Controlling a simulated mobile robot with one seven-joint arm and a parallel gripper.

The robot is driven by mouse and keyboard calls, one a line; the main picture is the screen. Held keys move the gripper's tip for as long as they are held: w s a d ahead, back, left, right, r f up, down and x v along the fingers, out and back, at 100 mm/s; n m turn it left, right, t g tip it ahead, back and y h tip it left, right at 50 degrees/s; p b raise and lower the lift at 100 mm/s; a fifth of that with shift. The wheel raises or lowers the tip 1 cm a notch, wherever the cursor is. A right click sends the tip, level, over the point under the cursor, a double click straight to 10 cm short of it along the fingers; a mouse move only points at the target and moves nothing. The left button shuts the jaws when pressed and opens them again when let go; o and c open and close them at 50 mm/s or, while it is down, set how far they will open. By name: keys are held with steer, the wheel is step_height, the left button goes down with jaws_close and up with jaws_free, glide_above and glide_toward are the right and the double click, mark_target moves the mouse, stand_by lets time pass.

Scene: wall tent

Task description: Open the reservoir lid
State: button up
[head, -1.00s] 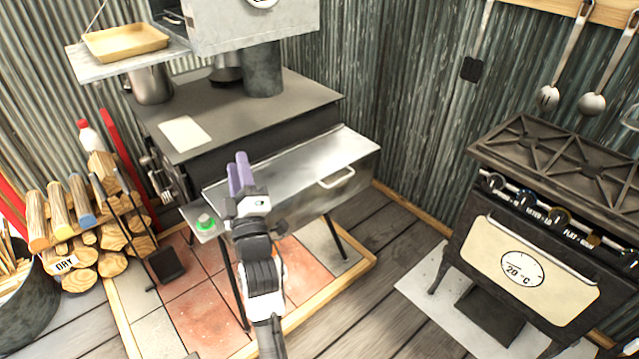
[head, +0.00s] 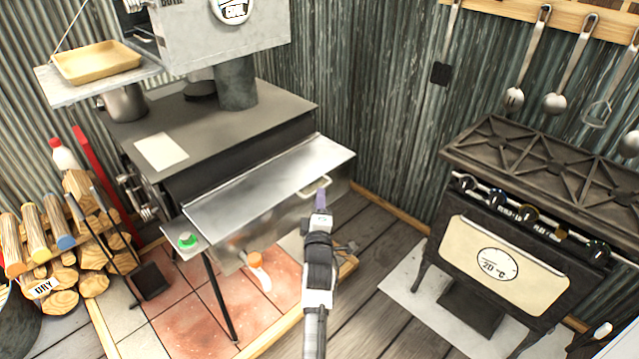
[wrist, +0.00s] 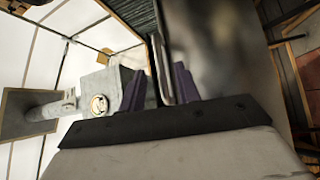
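The reservoir is a shiny metal box on the side of the dark stove, and its flat lid (head: 270,182) lies shut. The lid's pale loop handle (head: 318,185) is at its front edge, toward the right end. My gripper (head: 321,198) is right at this handle, its purple fingers pointing up. In the wrist view, the handle (wrist: 161,70) stands between the two open fingers of my gripper (wrist: 159,85), with a gap showing on the left. Contact with the right finger is unclear.
The black stove (head: 205,120) stands behind the reservoir. A green knob (head: 187,240) sits on a small shelf at its left. An orange-topped tap (head: 256,262) is below its front. The dark range (head: 520,240) stands right, with wooden floor (head: 375,260) between.

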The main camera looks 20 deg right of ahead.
steer(key=shift+p+x, duration=0.5)
steer(key=shift+x, duration=1.8)
jaws_close()
